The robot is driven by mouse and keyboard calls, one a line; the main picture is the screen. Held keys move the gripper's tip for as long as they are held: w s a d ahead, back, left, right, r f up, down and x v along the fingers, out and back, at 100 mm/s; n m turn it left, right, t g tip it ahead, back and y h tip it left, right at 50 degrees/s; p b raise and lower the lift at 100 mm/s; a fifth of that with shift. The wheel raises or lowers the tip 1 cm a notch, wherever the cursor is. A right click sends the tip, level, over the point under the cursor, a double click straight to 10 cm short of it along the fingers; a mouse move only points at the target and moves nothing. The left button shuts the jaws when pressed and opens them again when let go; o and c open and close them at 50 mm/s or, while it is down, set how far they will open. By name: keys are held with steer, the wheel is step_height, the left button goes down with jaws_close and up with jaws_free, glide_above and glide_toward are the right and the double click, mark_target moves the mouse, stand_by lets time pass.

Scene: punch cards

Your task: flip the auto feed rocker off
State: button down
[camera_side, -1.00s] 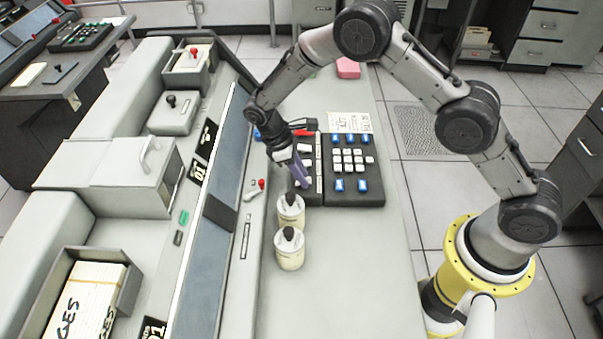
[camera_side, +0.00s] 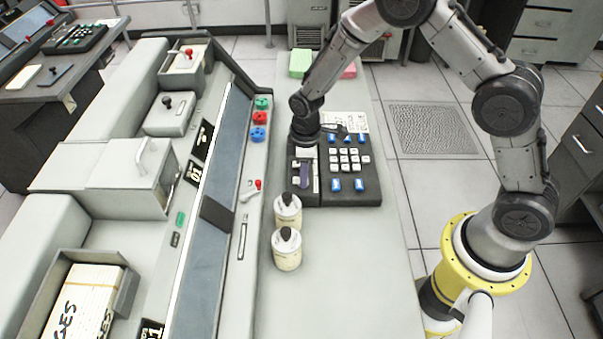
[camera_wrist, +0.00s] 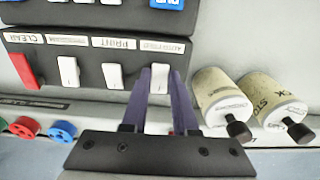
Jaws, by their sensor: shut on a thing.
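The auto feed rocker (camera_wrist: 159,78) is a white switch at the right end of a row on the dark panel, under a label reading AUTO FEED. My gripper (camera_wrist: 160,72) has purple fingers, one on each side of this rocker, and is shut on it. In the side view my gripper (camera_side: 304,178) points down at the left strip of the dark keypad unit (camera_side: 350,197). The fingers and wrist hide most of the rocker there, and I cannot tell which way it is tipped.
Beside it are two white rockers (camera_wrist: 113,75) (camera_wrist: 68,71) and a red one (camera_wrist: 20,70). Two cream jars with black knobs (camera_side: 288,212) (camera_side: 287,250) stand close by. Red, green and blue knobs (camera_side: 260,118) line the console edge. The front of the desk (camera_side: 345,275) is clear.

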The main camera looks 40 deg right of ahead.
stand_by(0.3)
steer(key=c, duration=0.7)
jaws_free()
steer(key=r, duration=1.4)
steer(key=shift+s+d, duration=0.2)
